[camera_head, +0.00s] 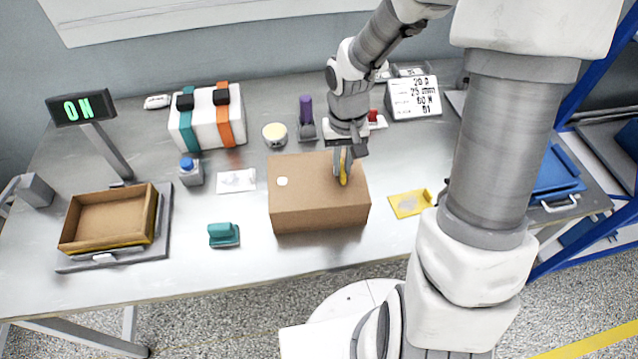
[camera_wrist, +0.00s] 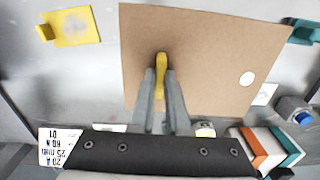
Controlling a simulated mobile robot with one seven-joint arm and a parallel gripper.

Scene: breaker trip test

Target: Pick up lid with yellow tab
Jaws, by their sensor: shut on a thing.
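The lid (camera_head: 305,190) is a brown cardboard box top with a white round spot on it, on the middle of the table. Its yellow tab (camera_wrist: 161,65) stands up from the top surface. My gripper (camera_head: 342,165) is over the right part of the lid, pointing down, with its fingers shut on the yellow tab. In the wrist view the lid (camera_wrist: 205,50) fills the middle, with the tab between the two fingertips. I cannot tell whether the lid is raised off what is under it.
An open cardboard tray (camera_head: 108,218) sits on a grey platform at the left, by an ON display (camera_head: 80,107). A teal block (camera_head: 223,234) lies left of the lid, and a yellow plate (camera_head: 409,204) lies right.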

